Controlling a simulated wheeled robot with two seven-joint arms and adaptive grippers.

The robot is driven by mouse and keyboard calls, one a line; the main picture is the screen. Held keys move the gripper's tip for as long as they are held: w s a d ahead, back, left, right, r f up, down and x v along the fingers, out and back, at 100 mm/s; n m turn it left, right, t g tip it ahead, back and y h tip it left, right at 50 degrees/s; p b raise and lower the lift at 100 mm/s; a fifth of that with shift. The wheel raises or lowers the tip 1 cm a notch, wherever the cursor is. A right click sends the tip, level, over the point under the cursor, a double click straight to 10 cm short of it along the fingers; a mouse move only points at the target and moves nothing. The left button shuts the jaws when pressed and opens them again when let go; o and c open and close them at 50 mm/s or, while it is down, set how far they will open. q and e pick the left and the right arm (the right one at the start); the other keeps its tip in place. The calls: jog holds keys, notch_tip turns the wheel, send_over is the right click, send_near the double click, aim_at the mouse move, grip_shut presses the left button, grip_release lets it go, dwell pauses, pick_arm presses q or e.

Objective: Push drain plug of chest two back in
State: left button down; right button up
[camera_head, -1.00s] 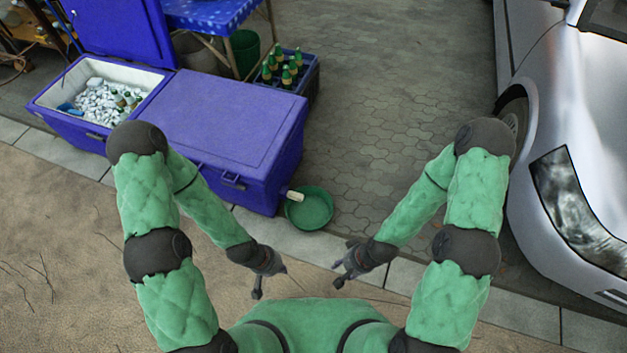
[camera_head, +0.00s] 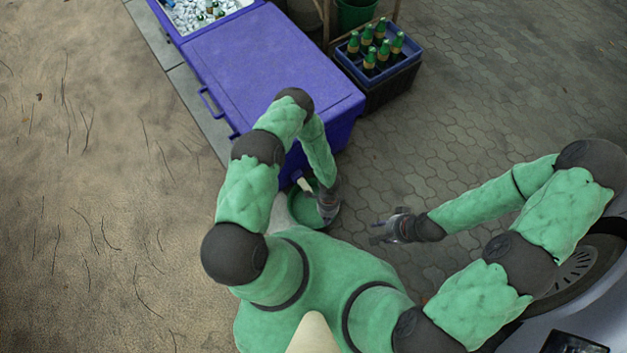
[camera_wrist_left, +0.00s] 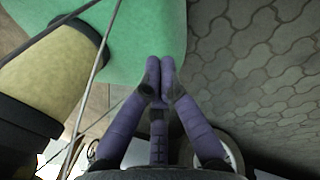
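The closed blue chest (camera_head: 262,75) stands at upper middle in the head view. A pale drain plug (camera_head: 304,185) sticks out at the low near end of this chest, above a green basin (camera_head: 306,212). My left gripper (camera_head: 328,210) is just right of the plug, over the basin, and looks apart from it. In the left wrist view its fingertips (camera_wrist_left: 160,76) meet with nothing visible between them. My right gripper (camera_head: 380,232) is further right over the paving, holding nothing that I can see; its finger gap is unclear. My left arm hides part of the chest's near end.
An open chest of ice and bottles (camera_head: 205,12) adjoins the closed one. A blue crate of green bottles (camera_head: 372,60) stands right of the chests. A car wheel (camera_head: 575,272) is at lower right, near my right arm. Paving between crate and car is clear.

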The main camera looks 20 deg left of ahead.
aim_at(306, 188)
pick_arm(q)
jog(key=w+a+f+m+t+y+b, duration=0.2)
jog(key=w+a+f+m, duration=0.3)
jog(key=f, duration=0.6)
jog(key=w+a+f+m+t+y+b, duration=0.3)
jog(key=w+a+f, duration=0.4)
jog(key=f, duration=0.4)
jog(key=shift+w+f+m+t+b, duration=0.15)
jog(key=shift+w+m+t+b, duration=0.15)
jog(key=shift+w+m+b, duration=0.5)
jog(key=shift+s, duration=0.1)
